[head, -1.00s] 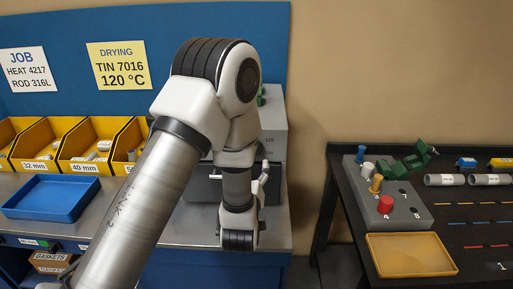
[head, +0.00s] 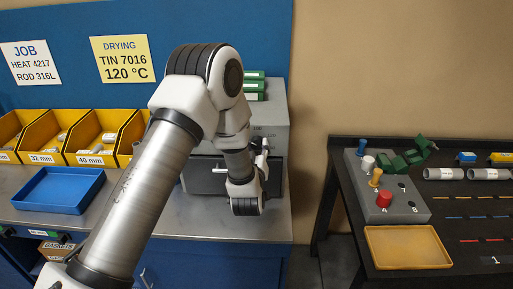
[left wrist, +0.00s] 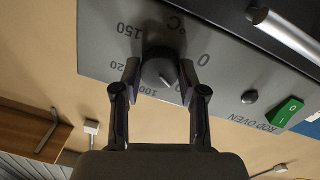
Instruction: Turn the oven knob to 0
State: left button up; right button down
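The oven (head: 273,113) is a grey box with a dark door on the left bench, partly hidden by my left arm. The left wrist view shows its panel upside down, with a dark round knob (left wrist: 160,68) and marks 0, 100, 120 and 150 around it. A line shows on the knob face, but I cannot tell exactly which mark it points to. My left gripper (left wrist: 159,74) is open, with one finger on each side of the knob; contact is unclear. In the head view, the left gripper (head: 262,150) is at the oven front, mostly hidden. My right gripper is not in view.
A silver handle bar (left wrist: 288,36) and a green switch (left wrist: 285,112) are beside the knob. Green boxes (head: 254,86) sit on the oven. A blue tray (head: 60,188) and yellow bins (head: 98,137) are to the left. A dark table (head: 480,220) stands at right.

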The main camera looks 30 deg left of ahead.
pick_arm(q)
jog(key=shift+f+n+b, duration=0.15)
jog(key=shift+n+b, duration=0.25)
jog(key=shift+b, duration=0.35)
jog(key=n+b, duration=1)
jog(key=b, duration=0.5)
jog(key=shift+y, duration=0.4)
jog(key=shift+n+b, duration=0.7)
jog(key=shift+n, duration=0.1)
jog(key=o, duration=1.1)
jog(key=shift+o, duration=0.2)
